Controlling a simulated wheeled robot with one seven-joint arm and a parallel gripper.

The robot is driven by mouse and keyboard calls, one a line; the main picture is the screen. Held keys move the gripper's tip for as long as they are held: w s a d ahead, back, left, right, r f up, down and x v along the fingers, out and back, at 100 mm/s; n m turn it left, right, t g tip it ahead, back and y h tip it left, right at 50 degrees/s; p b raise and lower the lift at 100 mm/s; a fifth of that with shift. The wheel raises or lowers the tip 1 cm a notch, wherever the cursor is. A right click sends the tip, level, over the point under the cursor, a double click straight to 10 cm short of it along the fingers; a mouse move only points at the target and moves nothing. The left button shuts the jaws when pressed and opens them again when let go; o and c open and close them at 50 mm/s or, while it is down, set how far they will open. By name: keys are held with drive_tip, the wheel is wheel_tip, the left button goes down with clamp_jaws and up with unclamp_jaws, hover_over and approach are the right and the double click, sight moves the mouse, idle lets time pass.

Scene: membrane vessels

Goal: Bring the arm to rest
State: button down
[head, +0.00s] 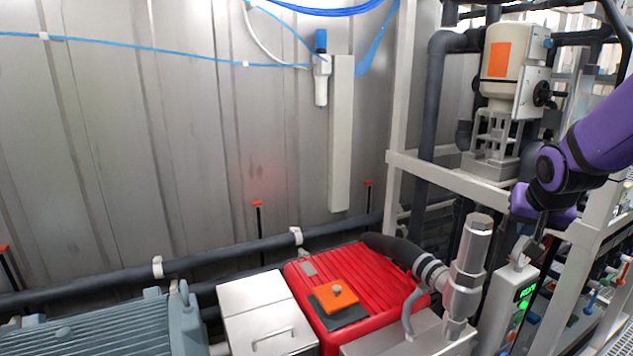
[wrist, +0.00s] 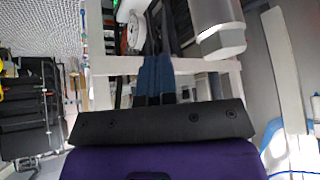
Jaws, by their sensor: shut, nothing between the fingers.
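My purple arm comes in from the right edge of the head view and is bent, with my gripper (head: 541,228) pointing down. It is above and close beside a white control box (head: 513,295) with a lit green display. In the wrist view my gripper (wrist: 153,62) shows as two dark fingers side by side, shut with nothing between them. A grey handle-like part (head: 524,250) on top of the box is just left of the fingertips. I cannot tell whether the fingertips touch anything.
A pale frame post (head: 568,275) and crossbar (head: 465,180) stand close around my gripper. A silver cylindrical fitting (head: 470,260) is to its left, with a red ribbed unit (head: 365,280) farther left. A beige actuator (head: 512,65) is above. The wall side at left is open.

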drive_tip(key=s+a+r+n+y, duration=0.1)
drive_tip(key=s+a+r+n, duration=0.2)
drive_tip(key=s+a, duration=0.3)
drive_tip(key=s+a+r+n+y, duration=0.1)
drive_tip(key=s+a+r, duration=0.5)
drive_tip(key=s, duration=0.8)
drive_tip(key=shift+s+a+n+g+y, duration=0.35)
drive_tip(key=shift+a+n, duration=0.3)
drive_tip(key=shift+n, duration=0.25)
